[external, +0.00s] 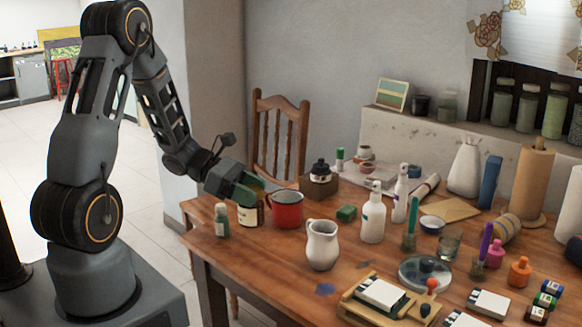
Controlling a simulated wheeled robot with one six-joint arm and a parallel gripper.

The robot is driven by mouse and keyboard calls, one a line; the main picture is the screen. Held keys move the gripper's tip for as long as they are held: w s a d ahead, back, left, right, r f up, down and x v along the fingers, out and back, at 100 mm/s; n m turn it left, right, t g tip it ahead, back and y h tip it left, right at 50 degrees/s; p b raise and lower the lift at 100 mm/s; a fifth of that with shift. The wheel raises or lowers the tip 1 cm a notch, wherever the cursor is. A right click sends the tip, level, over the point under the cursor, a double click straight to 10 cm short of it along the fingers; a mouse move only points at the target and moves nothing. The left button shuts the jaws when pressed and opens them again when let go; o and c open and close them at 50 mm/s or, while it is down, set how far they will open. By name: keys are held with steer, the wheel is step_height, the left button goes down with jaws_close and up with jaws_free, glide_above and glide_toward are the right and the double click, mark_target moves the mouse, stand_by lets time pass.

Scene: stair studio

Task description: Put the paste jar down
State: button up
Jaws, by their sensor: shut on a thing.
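A small green bottle (221,219) stands just left of the jar and a red mug (287,209) close on its right. A white pitcher (322,245) stands farther right. The front left of the table (255,255) is clear. A wooden chair (279,140) stands behind.

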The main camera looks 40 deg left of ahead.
steer(key=shift+r, duration=0.8)
steer(key=w+a+r+n+t+y, duration=0.2)
steer(key=w+a+n+t+y, duration=0.2)
steer(key=w+n+t+y, duration=0.4)
steer(key=w+d+f+m+g+h+b, duration=0.35)
steer(key=w+d+f+b, duration=0.3)
steer(key=w+d, duration=0.55)
steer(key=shift+w+d+r+m+g+h+b, duration=0.7)
steer(key=shift+w+d+r+m+g+h, duration=0.75)
steer(key=shift+w, duration=1.4)
steer(key=shift+w+d+r+m+g+h+b, duration=0.9)
steer(key=shift+w+d+m+g, duration=0.75)
steer(key=shift+w, duration=1.2)
steer(key=shift+h, duration=0.3)
steer(key=shift+d+f, duration=0.2)
steer(key=shift+f, duration=4.6)
